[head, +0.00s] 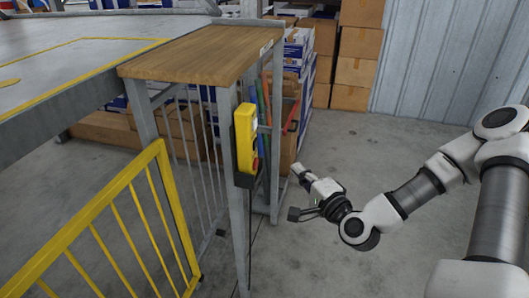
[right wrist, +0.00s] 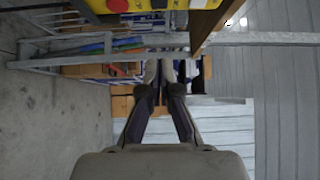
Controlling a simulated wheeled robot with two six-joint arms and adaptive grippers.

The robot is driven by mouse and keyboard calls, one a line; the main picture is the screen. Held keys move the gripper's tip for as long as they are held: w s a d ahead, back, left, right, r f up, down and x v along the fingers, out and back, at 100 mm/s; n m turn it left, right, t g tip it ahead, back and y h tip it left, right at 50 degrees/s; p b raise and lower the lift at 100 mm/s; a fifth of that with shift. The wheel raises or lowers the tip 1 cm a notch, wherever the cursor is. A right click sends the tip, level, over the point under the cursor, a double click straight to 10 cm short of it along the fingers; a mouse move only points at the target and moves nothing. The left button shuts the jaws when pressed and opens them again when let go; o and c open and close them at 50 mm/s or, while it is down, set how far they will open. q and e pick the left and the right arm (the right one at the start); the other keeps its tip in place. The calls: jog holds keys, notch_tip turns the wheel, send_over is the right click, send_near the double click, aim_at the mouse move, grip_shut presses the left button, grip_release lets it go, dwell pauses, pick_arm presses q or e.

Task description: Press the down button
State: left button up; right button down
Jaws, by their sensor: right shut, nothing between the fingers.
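A yellow control box (head: 246,137) is fixed upright to the grey post under the wooden top. A red button (head: 255,163) shows low on its face. My right gripper (head: 299,171) is to the right of the box, apart from it, with its fingers shut and empty. In the right wrist view the shut fingers (right wrist: 159,72) point ahead. The yellow box (right wrist: 88,5) is cut off by the top edge there, with the red button (right wrist: 117,5) and a paler marking beside it. I cannot make out the down button. My left gripper is not in view.
A wooden-topped metal stand (head: 195,55) carries the box. A yellow railing (head: 110,215) stands at the left front. Stacked cardboard boxes (head: 358,55) and a corrugated wall (head: 440,60) are behind. The concrete floor right of the stand is clear.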

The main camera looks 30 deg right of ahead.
jog(key=shift+w, duration=0.1)
send_near(255, 144)
jog(key=w+d, duration=0.5)
jog(key=w+a, duration=0.1)
jog(key=w+a+f, duration=0.1)
jog(key=shift+w+a, duration=0.35)
jog(key=shift+w, duration=0.05)
